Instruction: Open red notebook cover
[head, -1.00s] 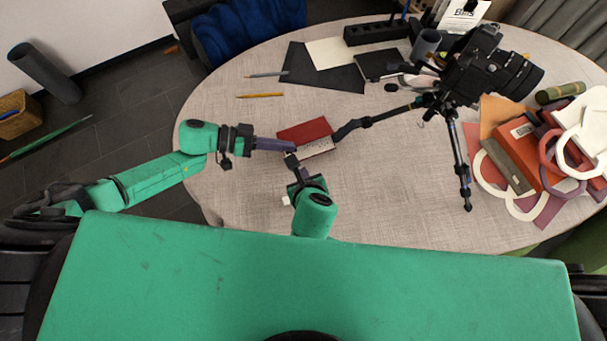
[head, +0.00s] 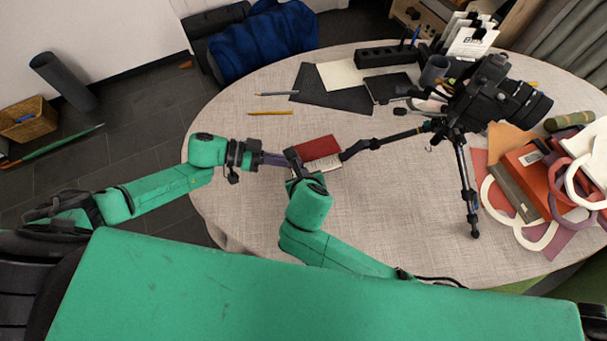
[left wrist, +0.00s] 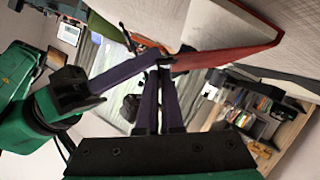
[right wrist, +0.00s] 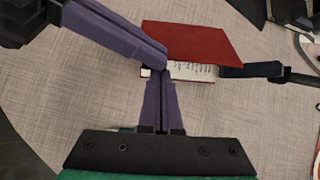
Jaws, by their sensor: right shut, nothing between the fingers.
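The red notebook (head: 320,147) lies on the table, with its cover raised at the near side over a white page with writing (head: 326,164). In the left wrist view the red cover (left wrist: 235,54) stands at an angle from the white page (left wrist: 220,28). My left gripper (head: 286,160) is at the cover's near left corner, its fingers close together; their hold on the cover is unclear. My right gripper (right wrist: 163,75) is shut and empty at the notebook's near left edge. The two grippers' tips overlap in view, and the left fingers (right wrist: 160,60) partly hide that corner.
A thin black tripod leg (head: 362,147) ends just right of the notebook; the tripod carries a camera (head: 495,95). A yellow pencil (head: 270,113) and dark sheets lie behind. Felt pieces and orange items (head: 535,175) crowd the right side.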

